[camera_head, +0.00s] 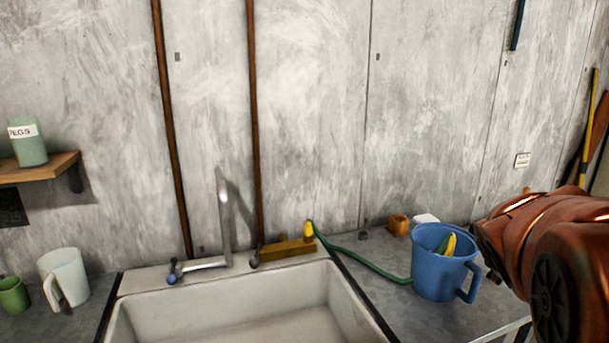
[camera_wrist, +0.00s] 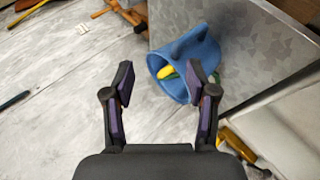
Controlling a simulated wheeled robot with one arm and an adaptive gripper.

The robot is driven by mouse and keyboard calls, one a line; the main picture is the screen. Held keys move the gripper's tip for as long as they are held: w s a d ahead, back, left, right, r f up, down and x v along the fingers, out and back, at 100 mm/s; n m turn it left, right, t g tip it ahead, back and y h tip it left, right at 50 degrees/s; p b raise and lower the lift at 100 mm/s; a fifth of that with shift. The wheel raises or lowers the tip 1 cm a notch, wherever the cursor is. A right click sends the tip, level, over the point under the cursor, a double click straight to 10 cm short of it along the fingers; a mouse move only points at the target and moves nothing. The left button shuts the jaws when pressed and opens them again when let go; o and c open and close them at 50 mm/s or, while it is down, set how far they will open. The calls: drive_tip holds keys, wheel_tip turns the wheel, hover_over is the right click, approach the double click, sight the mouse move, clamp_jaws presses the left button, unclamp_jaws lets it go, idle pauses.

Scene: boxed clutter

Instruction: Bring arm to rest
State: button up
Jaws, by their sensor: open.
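My gripper (camera_wrist: 160,88) shows in the wrist view with its two fingers spread apart and nothing between them. In the head view my copper-coloured arm enters from the right edge, and the gripper itself cannot be made out there. A blue pitcher (camera_head: 436,279) stands upright on the grey counter right of the sink, just left of my arm. It holds a yellow item (camera_head: 451,244) and something green. The pitcher also shows in the wrist view (camera_wrist: 204,55), beyond the fingertips.
A white sink (camera_head: 133,312) with a metal tap (camera_head: 224,215) lies at the centre. A green hose (camera_head: 365,259) runs to the pitcher. A wooden block (camera_head: 398,225) sits behind it. A white jug (camera_head: 63,277) and green cup (camera_head: 13,295) stand left. A shelf (camera_head: 40,169) holds a green jar (camera_head: 29,148).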

drive_tip(key=s+a+f+m+g+y, duration=0.2)
drive_tip(key=s+a+f+g, duration=0.1)
drive_tip(key=s+a, duration=0.5)
drive_tip(key=s+a+f+m+g+y+p, duration=0.1)
drive_tip(key=s+a+f+g+y, duration=0.2)
drive_tip(key=s+a+f, duration=0.3)
drive_tip(key=s+a+f+m+g+y, duration=0.2)
drive_tip(key=s+a+f, duration=0.3)
drive_tip(key=s+a, duration=0.5)
drive_tip(key=shift+s+a+f+m+g, duration=0.25)
drive_tip(key=shift+s+m+g, duration=0.05)
drive_tip(key=shift+s+g, duration=0.2)
drive_tip(key=shift+d, duration=0.15)
